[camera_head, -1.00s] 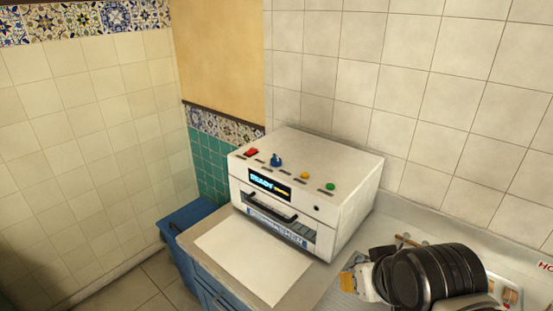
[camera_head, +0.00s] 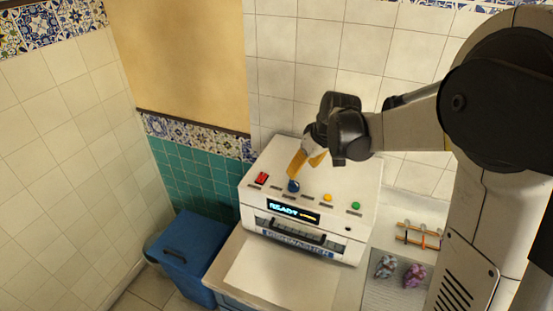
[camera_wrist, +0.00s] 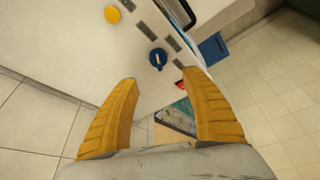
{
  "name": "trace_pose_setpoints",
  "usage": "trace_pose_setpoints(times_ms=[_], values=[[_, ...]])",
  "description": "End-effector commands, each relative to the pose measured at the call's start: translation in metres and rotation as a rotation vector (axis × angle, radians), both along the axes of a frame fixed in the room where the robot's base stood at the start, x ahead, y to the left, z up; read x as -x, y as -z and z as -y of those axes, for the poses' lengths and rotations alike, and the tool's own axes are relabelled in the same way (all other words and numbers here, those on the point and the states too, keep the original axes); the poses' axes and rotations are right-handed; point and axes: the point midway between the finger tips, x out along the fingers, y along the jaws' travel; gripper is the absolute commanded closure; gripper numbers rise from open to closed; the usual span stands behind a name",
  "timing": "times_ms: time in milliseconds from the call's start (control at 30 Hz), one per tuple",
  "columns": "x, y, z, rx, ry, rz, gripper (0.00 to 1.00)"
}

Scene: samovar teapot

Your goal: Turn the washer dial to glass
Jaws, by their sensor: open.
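The white washer (camera_head: 315,180) stands on the counter with a lit display (camera_head: 293,212) reading READY on its front. The blue dial (camera_head: 293,186) sits on its top, between a red switch (camera_head: 262,178) and a yellow button (camera_head: 327,198). In the wrist view the blue dial (camera_wrist: 158,58) has a pale pointer mark and lies beyond the fingertips, centred between them. My gripper (camera_head: 304,165) has yellow fingers and hovers just above and behind the dial. In the wrist view my gripper (camera_wrist: 163,90) is open and empty, apart from the dial.
A green button (camera_head: 355,206) is at the right of the top. A blue bin (camera_head: 190,252) stands on the floor at left. Two small patterned objects (camera_head: 385,266) (camera_head: 414,275) lie in a sink-like area at right. A tiled wall rises behind.

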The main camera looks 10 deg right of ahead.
Motion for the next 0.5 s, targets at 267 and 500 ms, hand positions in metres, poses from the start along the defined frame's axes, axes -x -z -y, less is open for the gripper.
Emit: trace_pose_setpoints(times_ms=[267,500], values=[[-0.013,0.031,-0.005,-0.001,-0.007,-0.002,0.44],[-0.030,0.075,-0.013,-0.001,-0.006,-0.002,0.44]])
